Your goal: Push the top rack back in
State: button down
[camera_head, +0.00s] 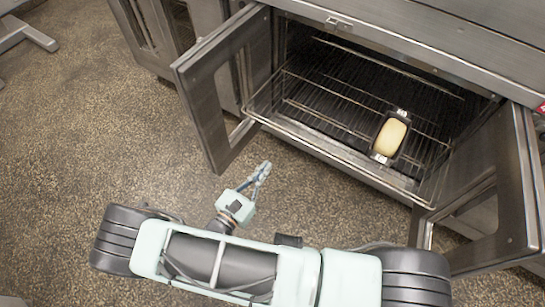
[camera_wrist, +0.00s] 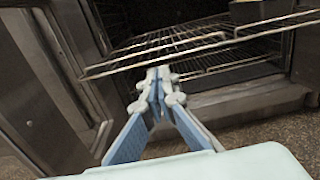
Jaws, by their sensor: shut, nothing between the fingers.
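The top rack (camera_head: 310,108) is a wire shelf pulled partway out of the oven, its front edge past the opening. It also shows in the wrist view (camera_wrist: 185,42), with its front rail ahead of and above my fingertips. A loaf tin with pale dough (camera_head: 391,137) sits on the rack toward the right. My gripper (camera_head: 264,168) is shut and empty, in front of the rack's left part and apart from it in the head view. In the wrist view the closed fingertips (camera_wrist: 158,78) appear just under the front rail; I cannot tell whether they touch.
The left oven door (camera_head: 222,85) and right oven door (camera_head: 490,195) stand open on both sides of the rack. A lower rack (camera_wrist: 225,62) shows inside the oven. The speckled floor (camera_head: 70,130) at left is clear.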

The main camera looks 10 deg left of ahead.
aim_at(326, 88)
jog(key=b+x, duration=0.1)
jog(key=x, duration=1.1)
jog(key=shift+w+d, duration=0.15)
jog(key=shift+w, duration=0.2)
jog(key=shift+w+d, duration=0.2)
jog(key=shift+w, duration=0.2)
jog(key=b+x, duration=0.4)
jog(key=x, duration=2.3)
jog(key=shift+w+f+b, duration=0.15)
jog(key=shift+w+b, duration=0.1)
jog(key=shift+b, duration=0.05)
jog(key=shift+w+d, duration=0.2)
jog(key=shift+w, duration=0.4)
jog(key=shift+r, duration=0.25)
